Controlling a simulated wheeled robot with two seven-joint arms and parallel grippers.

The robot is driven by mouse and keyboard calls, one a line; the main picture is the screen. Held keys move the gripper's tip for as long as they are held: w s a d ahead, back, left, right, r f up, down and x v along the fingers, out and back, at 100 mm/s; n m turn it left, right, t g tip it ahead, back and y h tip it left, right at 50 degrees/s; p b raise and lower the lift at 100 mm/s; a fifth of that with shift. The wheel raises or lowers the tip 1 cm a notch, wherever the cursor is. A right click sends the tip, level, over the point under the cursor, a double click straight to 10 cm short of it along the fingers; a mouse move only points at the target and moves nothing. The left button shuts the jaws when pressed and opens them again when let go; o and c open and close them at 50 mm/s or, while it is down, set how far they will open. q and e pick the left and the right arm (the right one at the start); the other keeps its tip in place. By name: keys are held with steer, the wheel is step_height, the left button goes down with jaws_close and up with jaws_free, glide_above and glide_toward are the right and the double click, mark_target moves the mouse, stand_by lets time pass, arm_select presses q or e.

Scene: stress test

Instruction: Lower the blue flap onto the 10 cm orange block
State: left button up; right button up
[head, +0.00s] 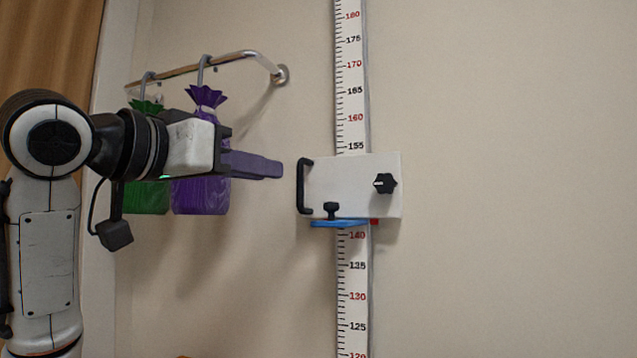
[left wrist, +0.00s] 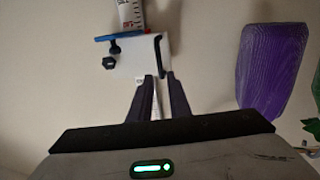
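The blue flap (head: 336,223) sticks out under a white carriage (head: 350,178) on the wall scale, at roughly the 143 mark. The carriage has a black handle (head: 304,186) on its left side and black knobs. My left gripper (head: 281,169) points at the handle from the left, a little short of it. In the left wrist view its two fingers (left wrist: 160,76) are apart, with the handle (left wrist: 158,54) just beyond the tips and nothing held. The blue flap (left wrist: 118,37) also shows there. The orange block is not in view. My right gripper is not in view.
The scale (head: 353,290) runs up the wall. A rail (head: 235,56) at the upper left carries a purple bag (head: 203,198) and a green bag (head: 147,198), both behind my left arm. A brown curtain (head: 50,45) hangs at far left. The wall right of the carriage is clear.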

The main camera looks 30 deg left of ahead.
mark_target(298, 176)
arm_select(q)
steer(key=w, duration=0.3)
steer(key=w+d+p, duration=0.1)
steer(key=w, duration=0.1)
steer(key=w+p, duration=0.1)
steer(key=w, duration=0.2)
steer(key=shift+w+d+r, duration=0.15)
steer(key=shift+w, duration=0.15)
steer(key=shift+w+p, duration=0.3)
steer(key=shift+w, duration=0.45)
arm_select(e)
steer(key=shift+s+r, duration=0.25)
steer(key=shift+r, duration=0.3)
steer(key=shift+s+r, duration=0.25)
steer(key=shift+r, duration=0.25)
arm_select(q)
jaws_close()
